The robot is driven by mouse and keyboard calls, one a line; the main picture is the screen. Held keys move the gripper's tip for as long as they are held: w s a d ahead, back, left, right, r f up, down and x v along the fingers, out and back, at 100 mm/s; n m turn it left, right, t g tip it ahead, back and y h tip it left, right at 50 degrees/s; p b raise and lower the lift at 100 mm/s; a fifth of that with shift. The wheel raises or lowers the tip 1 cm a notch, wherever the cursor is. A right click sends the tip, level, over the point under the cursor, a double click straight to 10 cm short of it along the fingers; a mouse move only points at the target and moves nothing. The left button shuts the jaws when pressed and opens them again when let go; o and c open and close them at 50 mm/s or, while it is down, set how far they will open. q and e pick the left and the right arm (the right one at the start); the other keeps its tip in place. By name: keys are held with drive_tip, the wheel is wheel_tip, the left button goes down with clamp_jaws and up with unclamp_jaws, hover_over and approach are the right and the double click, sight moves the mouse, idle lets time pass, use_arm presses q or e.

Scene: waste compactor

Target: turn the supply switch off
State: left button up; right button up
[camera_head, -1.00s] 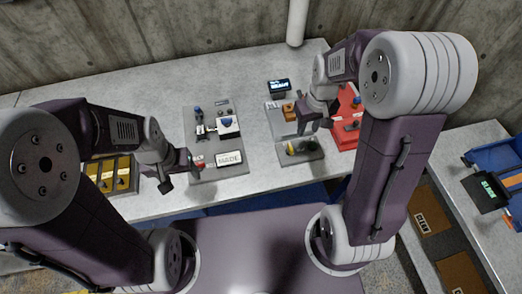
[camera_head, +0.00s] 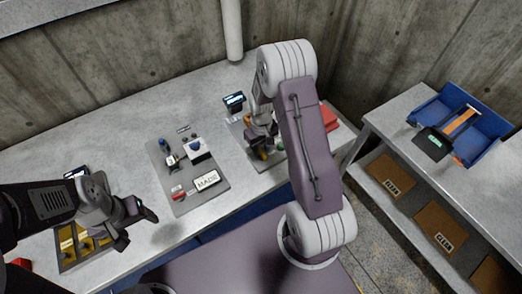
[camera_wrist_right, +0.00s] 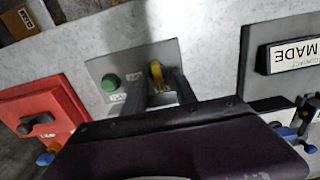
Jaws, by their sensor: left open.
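A yellow lever (camera_wrist_right: 157,75) stands on a small grey panel (camera_wrist_right: 118,67) beside a green round lamp (camera_wrist_right: 110,82) in the right wrist view. I cannot read its label, so I cannot confirm it is the supply switch. My right gripper (camera_wrist_right: 160,88) has its two fingers on either side of the lever, partly hiding it; whether they touch it is unclear. In the head view my right gripper (camera_head: 263,145) is down at this panel (camera_head: 269,161), largely covered by my arm. My left gripper (camera_head: 137,229) is open and empty, above the bench's front left.
A grey board (camera_head: 187,187) with a "MADE" sign (camera_head: 207,181) lies left of the right gripper. A red box (camera_wrist_right: 42,122) is on the other side. A tray of yellow pieces (camera_head: 68,262) is at front left. A blue bin (camera_head: 486,134) stands on the right bench.

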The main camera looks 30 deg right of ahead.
drive_tip(key=shift+d+f, duration=0.35)
drive_tip(key=shift+f, duration=0.5)
drive_tip(key=shift+a+r, duration=0.1)
drive_tip(key=shift+a, duration=0.1)
drive_tip(key=shift+c, duration=0.6)
drive_tip(key=c, duration=0.6)
use_arm(q)
drive_tip(key=shift+d+r, duration=0.15)
drive_tip(key=shift+d, duration=0.1)
use_arm(e)
clamp_jaws()
